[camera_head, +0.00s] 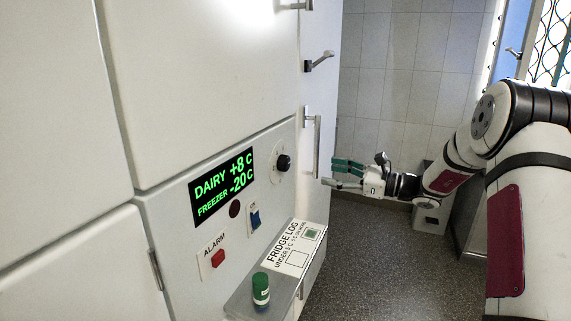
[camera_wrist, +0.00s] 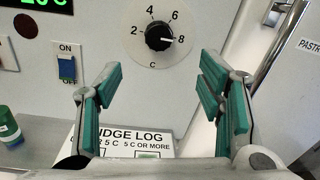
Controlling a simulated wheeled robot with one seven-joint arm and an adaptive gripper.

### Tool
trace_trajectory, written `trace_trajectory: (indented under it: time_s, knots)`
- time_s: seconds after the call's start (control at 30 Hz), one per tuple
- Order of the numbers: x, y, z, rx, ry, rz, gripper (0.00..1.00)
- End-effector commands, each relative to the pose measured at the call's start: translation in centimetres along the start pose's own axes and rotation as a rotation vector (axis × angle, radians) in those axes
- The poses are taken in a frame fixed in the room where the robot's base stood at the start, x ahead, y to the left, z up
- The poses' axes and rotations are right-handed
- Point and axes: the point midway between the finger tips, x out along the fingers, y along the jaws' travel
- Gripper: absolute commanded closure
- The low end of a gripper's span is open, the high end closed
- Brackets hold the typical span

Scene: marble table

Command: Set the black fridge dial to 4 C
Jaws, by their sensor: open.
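The black fridge dial (camera_head: 284,162) sits on the white control panel, right of the display. In the wrist view the dial (camera_wrist: 159,37) is at the top centre, on a round white plate marked 2, 4, 6, 8 and C; its white pointer line is toward the 8. The green-lettered display (camera_head: 222,186) reads DAIRY +8 C and FREEZER -20 C. My gripper (camera_head: 345,174) is to the right of the panel, apart from the dial. In the wrist view its green-padded fingers (camera_wrist: 165,98) are spread wide and empty, with the dial above and between them.
Below the dial are a blue ON/OFF switch (camera_head: 255,217) and a red ALARM button (camera_head: 217,258). A shelf holds a FRIDGE LOG sheet (camera_head: 292,248) and a green-capped jar (camera_head: 261,289). A vertical door handle (camera_head: 317,146) stands between panel and gripper in the head view.

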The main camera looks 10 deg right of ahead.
Motion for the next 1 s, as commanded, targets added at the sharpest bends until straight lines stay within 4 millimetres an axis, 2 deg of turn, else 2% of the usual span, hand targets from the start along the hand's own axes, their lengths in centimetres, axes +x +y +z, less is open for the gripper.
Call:
trace_trajectory:
  time_s: [0.17, 0.6, 0.8, 1.0]
  knots:
    - [2.5, 0.2, 0.1, -0.001, -0.001, 0.007, 0.38]
    - [10.8, 0.3, 0.1, -0.002, 0.001, 0.007, 0.38]
    - [12.9, 0.2, 0.1, -0.003, 0.002, 0.005, 0.38]
    - [13.5, 0.2, 0.1, -0.003, 0.002, 0.004, 0.38]
